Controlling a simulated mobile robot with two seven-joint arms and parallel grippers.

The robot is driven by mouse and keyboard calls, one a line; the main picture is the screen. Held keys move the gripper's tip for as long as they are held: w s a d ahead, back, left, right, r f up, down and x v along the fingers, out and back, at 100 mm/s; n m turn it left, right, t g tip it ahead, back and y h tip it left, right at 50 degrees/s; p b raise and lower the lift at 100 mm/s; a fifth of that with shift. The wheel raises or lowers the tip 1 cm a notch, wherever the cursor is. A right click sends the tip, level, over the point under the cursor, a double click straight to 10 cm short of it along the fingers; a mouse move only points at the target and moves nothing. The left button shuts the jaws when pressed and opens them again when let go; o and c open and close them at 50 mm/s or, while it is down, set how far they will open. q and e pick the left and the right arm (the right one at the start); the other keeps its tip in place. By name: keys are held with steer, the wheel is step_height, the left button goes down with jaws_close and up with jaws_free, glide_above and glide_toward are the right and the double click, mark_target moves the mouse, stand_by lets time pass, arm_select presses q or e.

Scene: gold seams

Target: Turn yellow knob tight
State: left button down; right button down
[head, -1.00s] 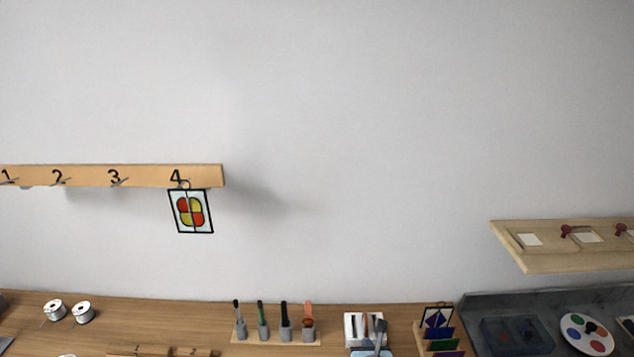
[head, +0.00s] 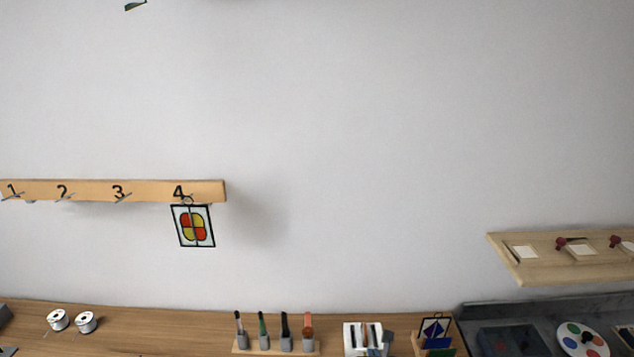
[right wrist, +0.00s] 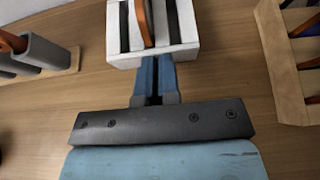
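I see no yellow knob in either view. My right gripper (right wrist: 156,62) shows in the right wrist view. Its two blue fingers are close together with only a thin dark line between them, and I see nothing held there. Their tips are at the near edge of a white block with dark slots (right wrist: 182,30) that holds an orange-brown piece (right wrist: 144,22); whether they touch the block I cannot tell. In the head view this white block (head: 355,336) is at the bottom edge, with a blue-grey shape beside it. My left gripper is not in view.
A wooden rack with several upright tools (head: 272,350) and two white spools (head: 86,321) stand on the bench. A numbered rail (head: 145,190) holds a stained-glass panel (head: 193,226). A slotted wooden rack (head: 420,346) and a paint palette (head: 582,340) are at right.

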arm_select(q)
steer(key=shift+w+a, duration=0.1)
arm_select(e)
steer(key=shift+d+f, duration=0.2)
steer(key=shift+d, duration=0.05)
steer(key=shift+d+r, duration=0.1)
steer(key=shift+r, duration=0.15)
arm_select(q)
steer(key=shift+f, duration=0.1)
arm_select(e)
steer(key=shift+s, duration=2.95)
steer(key=shift+a, duration=0.25)
